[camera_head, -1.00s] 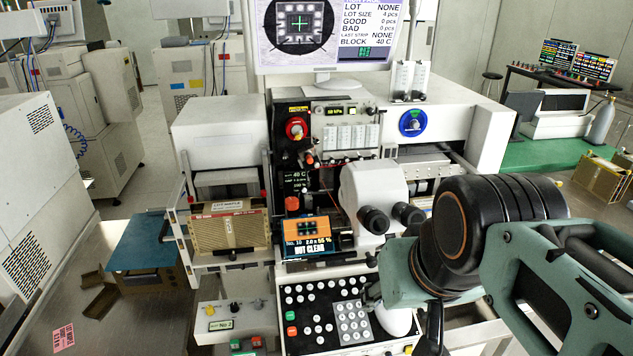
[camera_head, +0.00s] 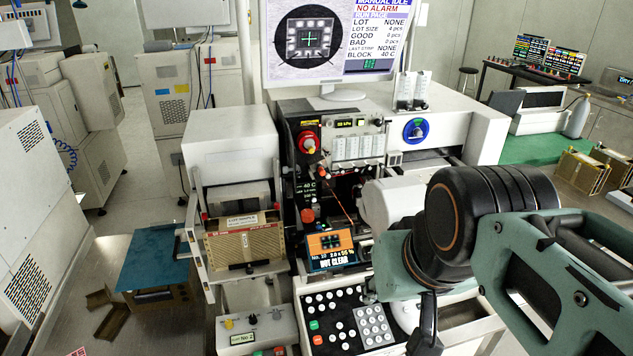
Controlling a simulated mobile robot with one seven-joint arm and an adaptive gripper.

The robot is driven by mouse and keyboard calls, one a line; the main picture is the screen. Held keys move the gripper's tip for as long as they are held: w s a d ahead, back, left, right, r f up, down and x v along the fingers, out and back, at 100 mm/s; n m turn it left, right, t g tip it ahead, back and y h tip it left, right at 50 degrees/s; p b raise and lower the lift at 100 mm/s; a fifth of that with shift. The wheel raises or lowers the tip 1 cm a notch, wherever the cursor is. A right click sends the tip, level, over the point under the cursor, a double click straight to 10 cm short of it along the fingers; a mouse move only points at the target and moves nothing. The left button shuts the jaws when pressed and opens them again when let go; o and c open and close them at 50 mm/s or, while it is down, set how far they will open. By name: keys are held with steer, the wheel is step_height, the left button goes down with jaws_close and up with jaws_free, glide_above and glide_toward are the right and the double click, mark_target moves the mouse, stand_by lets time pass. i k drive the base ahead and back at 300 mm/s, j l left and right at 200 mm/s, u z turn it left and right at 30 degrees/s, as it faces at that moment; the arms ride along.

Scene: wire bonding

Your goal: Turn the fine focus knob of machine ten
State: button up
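Machine ten is the white bonding machine (camera_head: 233,140) in the middle, with a small orange-framed screen (camera_head: 330,246) marked as number 10, reading "NOT CLEAR". Its percentage is too small to read surely. The white microscope head (camera_head: 388,203) is right of that screen, and my arm covers its eyepieces. I cannot pick out the fine focus knob; it may be hidden behind my arm. My arm reaches in from the right, its wrist in front of the microscope and over the keypad's right side. My gripper cannot be clearly made out there, nor whether it is open.
A keypad panel (camera_head: 345,325) lies below the small screen. A small knob box (camera_head: 256,331) is at lower left. A gold strip magazine (camera_head: 243,243) sits left of the screen. A large monitor (camera_head: 338,42) stands on top. A blue dial (camera_head: 416,130) is at upper right.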

mark_target(366, 251)
steer(key=j+z, duration=0.15)
steer(key=j, duration=0.55)
steer(key=k+j+z, duration=0.2)
steer(key=j, duration=0.5)
steer(key=i+j, duration=0.05)
steer(key=i, duration=0.05)
